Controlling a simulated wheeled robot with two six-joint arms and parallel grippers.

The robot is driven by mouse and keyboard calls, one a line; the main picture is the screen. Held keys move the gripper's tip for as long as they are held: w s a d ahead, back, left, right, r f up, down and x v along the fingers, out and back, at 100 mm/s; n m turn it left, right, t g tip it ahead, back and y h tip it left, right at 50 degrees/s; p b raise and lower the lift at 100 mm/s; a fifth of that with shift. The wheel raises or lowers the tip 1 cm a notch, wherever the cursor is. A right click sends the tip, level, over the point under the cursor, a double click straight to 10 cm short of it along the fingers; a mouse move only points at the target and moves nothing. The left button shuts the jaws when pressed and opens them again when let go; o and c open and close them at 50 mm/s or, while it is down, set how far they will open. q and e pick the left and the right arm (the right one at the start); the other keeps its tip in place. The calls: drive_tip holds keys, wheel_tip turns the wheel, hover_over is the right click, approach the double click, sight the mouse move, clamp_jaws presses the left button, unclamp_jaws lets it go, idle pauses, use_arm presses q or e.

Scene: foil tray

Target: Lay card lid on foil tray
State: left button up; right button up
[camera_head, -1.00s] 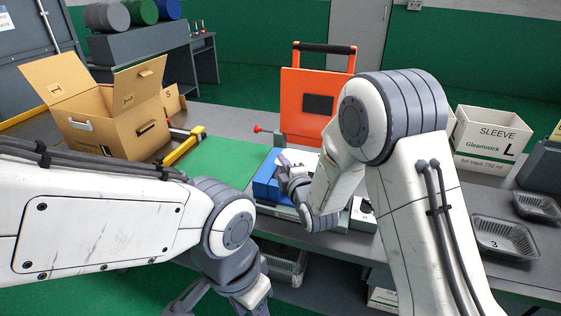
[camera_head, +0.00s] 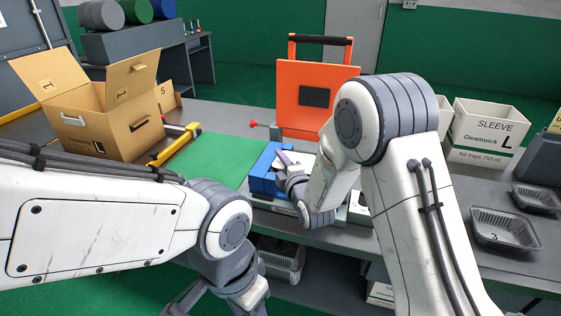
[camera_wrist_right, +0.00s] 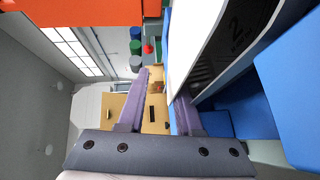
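My right gripper (camera_head: 287,160) is at the blue fixture (camera_head: 262,177) on the bench. In the right wrist view its two purple fingers (camera_wrist_right: 160,100) stand apart, with a visible gap between them. A white flat surface (camera_wrist_right: 185,35), perhaps the card lid, runs just beside the right-hand finger; I cannot tell whether they touch. A dark surface marked 2 (camera_wrist_right: 240,35), perhaps the foil tray, lies beside it near blue blocks (camera_wrist_right: 290,90). In the head view my right wrist hides most of this spot. My left gripper (camera_head: 215,303) hangs low at the bottom edge, partly cut off.
An orange panel (camera_head: 292,110) stands behind the fixture. An open cardboard box (camera_head: 120,130) is at the left, beyond a green mat (camera_head: 215,155). White sleeve boxes (camera_head: 485,130) and dark trays (camera_head: 505,228) are at the right.

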drive_tip(key=shift+s+f, duration=0.1)
drive_tip(key=shift+s, duration=0.05)
drive_tip(key=b+v, duration=0.2)
drive_tip(key=v, duration=0.8)
drive_tip(key=shift+s+d, duration=0.1)
drive_tip(key=shift+s+a+g+p, duration=0.15)
drive_tip(key=shift+a+g+p, duration=0.15)
drive_tip(key=s+d+r+m+g+h+p, duration=0.1)
drive_tip(key=s+m+g, duration=0.5)
drive_tip(key=s, duration=0.9)
drive_tip(key=s+r+m+g+h+p, duration=0.3)
drive_tip(key=s+m+g+p, duration=0.3)
drive_tip(key=s, duration=0.9)
drive_tip(key=r+m+g, duration=0.1)
drive_tip(key=g, duration=0.2)
drive_tip(key=shift+s+d+m+p, duration=0.25)
drive_tip(key=shift+d+m+p, duration=0.05)
drive_tip(key=shift+d, duration=0.1)
